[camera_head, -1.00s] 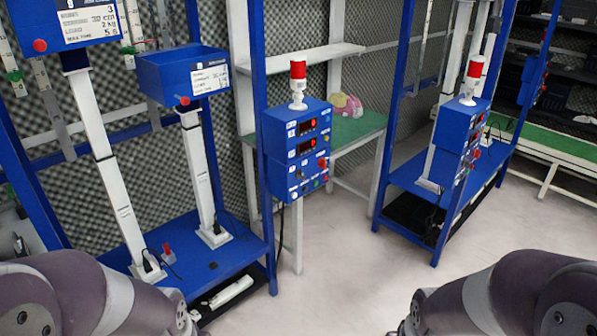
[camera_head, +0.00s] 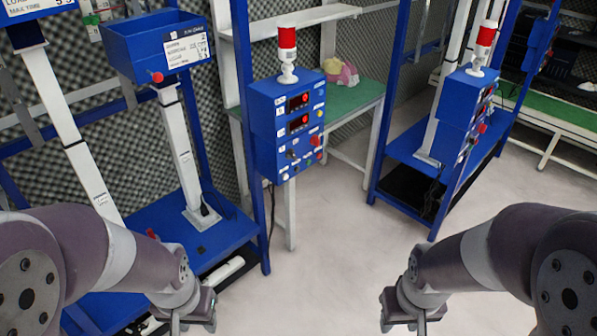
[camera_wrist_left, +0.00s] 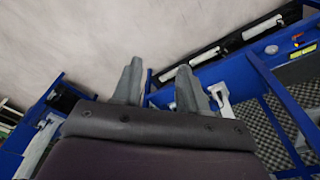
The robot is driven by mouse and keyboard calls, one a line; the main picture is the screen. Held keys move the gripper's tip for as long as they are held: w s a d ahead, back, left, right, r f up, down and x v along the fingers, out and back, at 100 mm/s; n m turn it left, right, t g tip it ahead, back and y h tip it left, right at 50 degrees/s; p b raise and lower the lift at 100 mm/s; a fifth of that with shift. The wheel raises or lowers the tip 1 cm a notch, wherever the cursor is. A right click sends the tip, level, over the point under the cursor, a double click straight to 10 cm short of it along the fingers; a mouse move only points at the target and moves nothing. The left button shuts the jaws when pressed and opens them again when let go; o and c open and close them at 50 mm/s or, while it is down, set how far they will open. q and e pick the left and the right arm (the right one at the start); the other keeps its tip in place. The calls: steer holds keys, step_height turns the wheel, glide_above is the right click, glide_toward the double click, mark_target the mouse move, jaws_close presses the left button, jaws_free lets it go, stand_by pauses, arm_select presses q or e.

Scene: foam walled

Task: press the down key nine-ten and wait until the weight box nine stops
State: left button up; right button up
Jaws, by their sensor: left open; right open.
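A blue control box (camera_head: 287,125) with two red displays, several knobs and keys and a red-and-white lamp on top stands at the middle of the head view. Its key labels are too small to read. A blue weight box (camera_head: 160,52) with a white label sits on a white column at the left; I cannot tell its number. My left gripper (camera_head: 191,330) is low in the head view, partly cut off by the bottom edge. In the left wrist view its two fingers (camera_wrist_left: 158,88) are apart and empty. My right gripper (camera_head: 402,325) is low right of centre, empty, away from the boxes.
A second blue control box (camera_head: 462,112) with a lamp stands on a blue frame at the right. A green-topped table (camera_head: 360,115) with a pink and yellow item is behind. The pale floor (camera_head: 320,240) between the frames is clear.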

arm_select(q)
steer(key=shift+w+f, duration=0.1)
steer(key=shift+w, duration=0.3)
steer(key=shift+c, duration=0.3)
steer(key=shift+s, duration=0.15)
steer(key=c, duration=0.5)
steer(key=shift+s, duration=0.35)
jaws_close()
steer(key=shift+w, duration=0.1)
